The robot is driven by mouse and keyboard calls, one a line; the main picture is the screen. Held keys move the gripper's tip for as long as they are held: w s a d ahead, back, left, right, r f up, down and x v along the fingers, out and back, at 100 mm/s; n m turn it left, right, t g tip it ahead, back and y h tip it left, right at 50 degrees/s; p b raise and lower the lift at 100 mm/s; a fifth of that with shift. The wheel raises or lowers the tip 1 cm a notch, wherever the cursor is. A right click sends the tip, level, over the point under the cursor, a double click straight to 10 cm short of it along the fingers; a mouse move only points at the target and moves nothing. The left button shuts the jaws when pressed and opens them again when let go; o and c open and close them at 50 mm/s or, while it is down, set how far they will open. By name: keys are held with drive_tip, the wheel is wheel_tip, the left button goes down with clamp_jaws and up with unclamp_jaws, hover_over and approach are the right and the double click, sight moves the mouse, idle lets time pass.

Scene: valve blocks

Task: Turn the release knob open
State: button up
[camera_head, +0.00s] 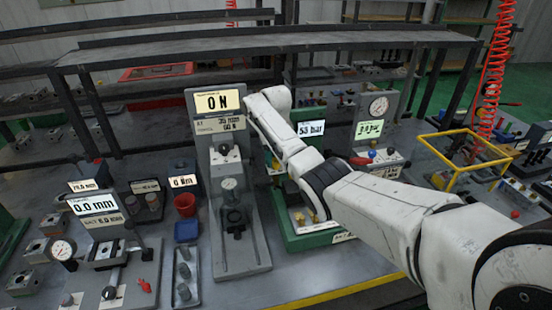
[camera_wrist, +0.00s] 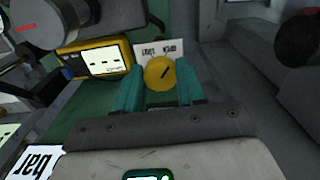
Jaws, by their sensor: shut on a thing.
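The round yellow release knob (camera_wrist: 159,73) shows in the wrist view with a dark line slanting to the upper right. A white label (camera_wrist: 157,48) with two upside-down words, seemingly SHUT on the left and OPEN on the right, sits just behind it. My gripper (camera_wrist: 160,84) has its teal fingers on either side of the knob and is shut on it. In the head view my arm covers the gripper and I cannot make out the knob there. A green-based block unit (camera_head: 302,240) stands partly behind my arm.
A yellow instrument (camera_wrist: 95,58) with a lit screen is close left of the knob. In the head view, a grey test stand (camera_head: 243,262) reading 0 N is left of my arm. A yellow wire frame (camera_head: 455,184) stands at the right.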

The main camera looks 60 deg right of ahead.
sight(276, 161)
drive_tip(key=o, duration=1.1)
drive_tip(key=shift+c, duration=0.2)
drive_tip(key=shift+r, duration=0.15)
wheel_tip(276, 161, up, 10)
drive_tip(key=shift+r, duration=0.25)
